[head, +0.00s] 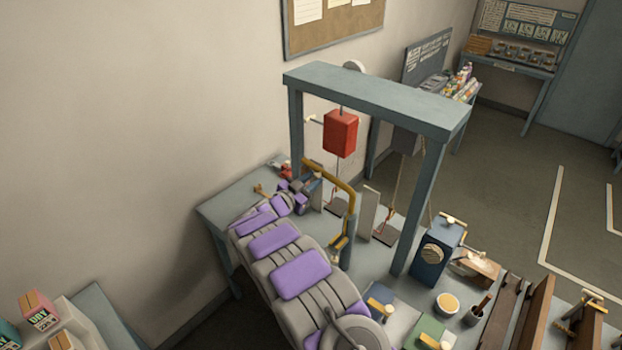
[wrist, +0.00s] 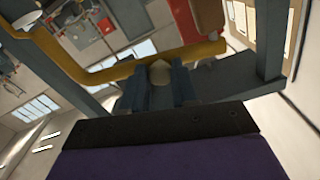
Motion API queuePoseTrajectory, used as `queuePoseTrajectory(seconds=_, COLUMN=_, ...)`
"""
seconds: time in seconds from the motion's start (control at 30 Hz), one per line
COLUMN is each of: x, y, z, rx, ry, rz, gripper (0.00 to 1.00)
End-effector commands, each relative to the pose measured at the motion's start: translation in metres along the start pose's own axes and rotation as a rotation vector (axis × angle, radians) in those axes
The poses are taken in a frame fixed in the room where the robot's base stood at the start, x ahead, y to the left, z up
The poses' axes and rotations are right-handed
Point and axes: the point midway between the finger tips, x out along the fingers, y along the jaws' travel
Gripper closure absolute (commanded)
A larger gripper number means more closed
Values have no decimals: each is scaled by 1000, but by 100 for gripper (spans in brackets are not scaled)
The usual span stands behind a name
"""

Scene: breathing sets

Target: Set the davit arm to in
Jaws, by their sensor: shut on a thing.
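The davit arm (head: 335,178) is a bent yellow bar on a blue-grey post (head: 348,232) under the frame. Its free end reaches up and left in the head view. In the wrist view the yellow bar (wrist: 90,75) runs across the top, just beyond my fingers. My gripper (head: 306,186) is at the bar's free end. In the wrist view my gripper (wrist: 161,85) is shut on a pale rounded knob (wrist: 160,70) that sits against the yellow bar. The grip itself is hidden by my arm in the head view.
A blue-grey gantry frame (head: 375,100) stands over the bench, with a red block (head: 340,133) hanging inside it close to my gripper. A blue box with a dial (head: 438,250) and a cup (head: 447,303) stand to the right. The wall is close on the left.

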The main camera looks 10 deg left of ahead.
Motion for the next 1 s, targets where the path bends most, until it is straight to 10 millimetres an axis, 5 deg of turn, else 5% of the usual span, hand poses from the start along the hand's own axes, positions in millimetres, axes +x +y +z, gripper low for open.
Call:
queuePoseTrajectory(seconds=0.53, x=0, y=-7, z=-5, rx=7, ry=10, rz=2, gripper=100)
queuePoseTrajectory(seconds=0.57, x=0, y=-7, z=-5, rx=7, ry=10, rz=2, gripper=70)
queuePoseTrajectory(seconds=0.8, x=2, y=-5, z=-2, rx=4, ry=6, rz=6, gripper=48)
queuePoseTrajectory(seconds=1.0, x=4, y=-2, z=-1, rx=4, ry=3, rz=10, gripper=46)
